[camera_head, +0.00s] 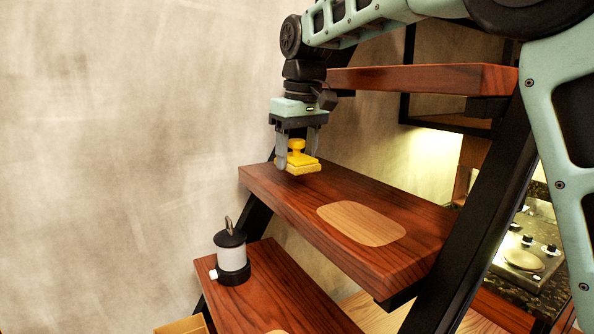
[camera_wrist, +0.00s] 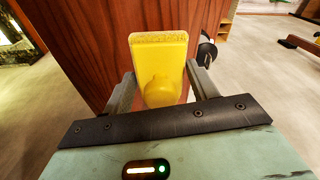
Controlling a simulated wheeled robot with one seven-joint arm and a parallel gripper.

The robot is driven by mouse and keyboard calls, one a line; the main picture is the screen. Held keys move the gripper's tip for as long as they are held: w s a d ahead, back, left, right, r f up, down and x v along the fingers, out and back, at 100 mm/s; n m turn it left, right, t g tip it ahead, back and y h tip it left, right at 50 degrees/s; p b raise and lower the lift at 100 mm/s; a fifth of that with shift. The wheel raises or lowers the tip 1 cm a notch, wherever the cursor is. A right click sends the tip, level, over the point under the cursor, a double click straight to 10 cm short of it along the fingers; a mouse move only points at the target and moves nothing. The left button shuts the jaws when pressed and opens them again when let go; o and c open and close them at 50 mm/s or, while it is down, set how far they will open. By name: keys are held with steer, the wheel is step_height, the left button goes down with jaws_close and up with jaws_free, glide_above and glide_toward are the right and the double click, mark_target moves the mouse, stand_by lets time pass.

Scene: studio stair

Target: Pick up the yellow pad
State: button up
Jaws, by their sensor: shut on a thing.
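The yellow pad (camera_head: 298,163) has a flat block and a rounded knob on top. It is held between the two fingers of my gripper (camera_head: 298,150), just above the left end of a reddish wooden stair tread (camera_head: 350,195). A small gap seems to show under it, but I cannot be sure it is clear of the tread. In the wrist view the yellow pad (camera_wrist: 158,60) sits between the fingertips of my gripper (camera_wrist: 160,85), with its knob towards the palm and the wood behind it.
A black and white lantern (camera_head: 232,258) stands on the lower tread (camera_head: 275,295). A pale rounded inlay (camera_head: 362,223) lies on the middle tread. Another tread (camera_head: 425,79) is above, right of my wrist. A black stringer (camera_head: 480,200) runs along the right. The plaster wall (camera_head: 130,130) is at left.

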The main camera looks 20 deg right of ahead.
mark_target(297, 139)
step_height(297, 139, up, 14)
steer(key=shift+f, duration=0.15)
steer(key=shift+c, duration=0.2)
steer(key=shift+r, duration=0.3)
steer(key=shift+o, duration=0.6)
